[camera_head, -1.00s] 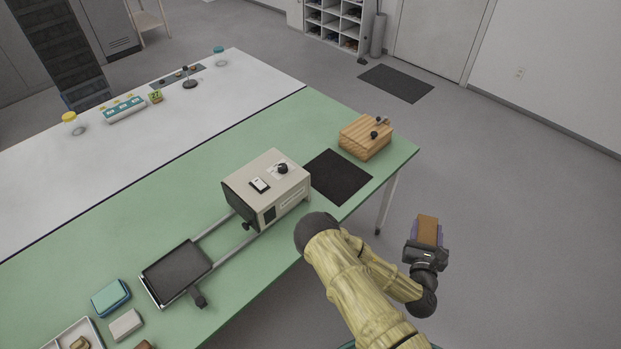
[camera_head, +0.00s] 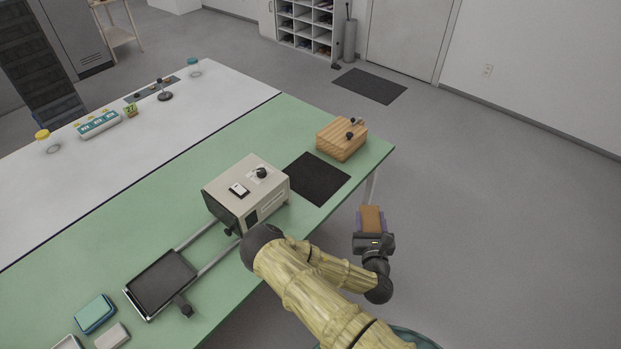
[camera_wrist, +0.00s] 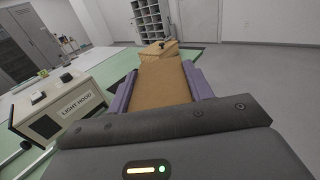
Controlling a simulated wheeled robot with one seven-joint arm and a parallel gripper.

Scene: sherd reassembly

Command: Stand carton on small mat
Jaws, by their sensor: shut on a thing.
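The brown carton (camera_head: 371,217) is held in my gripper (camera_head: 371,222), out over the floor beyond the right edge of the green table. The carton also shows in the wrist view (camera_wrist: 162,84), between two purple fingers that are shut on its sides. The small mat (camera_head: 317,178) is a dark rectangle on the green table, left of and farther than my gripper. Its visible top is bare. The carton is apart from the mat. The carton's underside is hidden.
A beige light hood (camera_head: 246,192) stands left of the mat, with rails to a dark tray (camera_head: 161,284). A wooden box (camera_head: 341,139) with dark knobs stands beyond the mat near the table corner. Another dark mat (camera_head: 369,86) lies on the floor by the door.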

